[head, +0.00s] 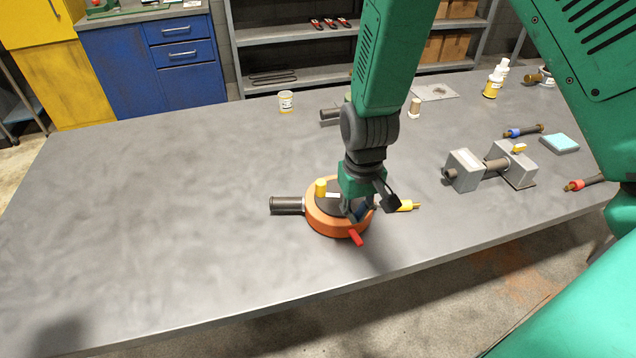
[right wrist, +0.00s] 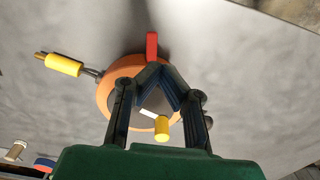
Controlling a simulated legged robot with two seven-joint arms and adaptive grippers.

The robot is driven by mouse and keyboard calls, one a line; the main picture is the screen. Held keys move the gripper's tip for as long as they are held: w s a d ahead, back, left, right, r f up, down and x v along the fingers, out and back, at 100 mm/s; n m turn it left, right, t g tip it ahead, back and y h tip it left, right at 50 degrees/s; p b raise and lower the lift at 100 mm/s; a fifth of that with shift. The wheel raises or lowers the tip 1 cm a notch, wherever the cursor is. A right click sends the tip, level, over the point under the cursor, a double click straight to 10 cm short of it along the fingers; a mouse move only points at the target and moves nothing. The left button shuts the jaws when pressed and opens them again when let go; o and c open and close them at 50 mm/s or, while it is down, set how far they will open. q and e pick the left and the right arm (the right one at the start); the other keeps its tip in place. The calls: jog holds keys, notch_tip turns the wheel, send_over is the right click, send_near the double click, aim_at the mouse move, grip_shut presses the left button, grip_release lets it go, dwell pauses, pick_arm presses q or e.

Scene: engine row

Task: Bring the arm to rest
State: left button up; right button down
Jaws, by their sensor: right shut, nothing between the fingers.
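My right gripper (head: 357,210) points down over an orange round turntable-like part (head: 322,224) near the table's front edge. In the right wrist view its fingertips (right wrist: 154,70) meet and the jaws are shut with nothing between them. The orange part (right wrist: 106,92) has a dark top, a yellow knob (head: 320,188), a white pointer (right wrist: 147,113) and a red tab (head: 356,238) on its front side. The tips overlap the part in both views; I cannot tell whether they touch it. My left gripper is not in view.
A dark cylinder (head: 287,205) and a yellow-sleeved connector (head: 404,205) flank the orange part. Grey blocks with a shaft (head: 464,170) stand to the right. A white cup (head: 286,102) and bottles (head: 493,84) stand at the back. The table's left half (head: 140,200) is clear.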

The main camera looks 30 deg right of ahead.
jog(key=s+f+n, duration=0.1)
jog(key=s+f, duration=0.7)
jog(key=s, duration=0.3)
jog(key=s+f+n, duration=0.1)
jog(key=s+f, duration=0.6)
jog(key=s, duration=0.5)
jog(key=w+a+f+n+b, duration=0.1)
jog(key=w+a+f+b, duration=0.1)
jog(key=f+b, duration=1.1)
jog(key=shift+w+t+b, duration=0.3)
jog(key=shift+w+b, duration=0.1)
jog(key=shift+w, duration=0.35)
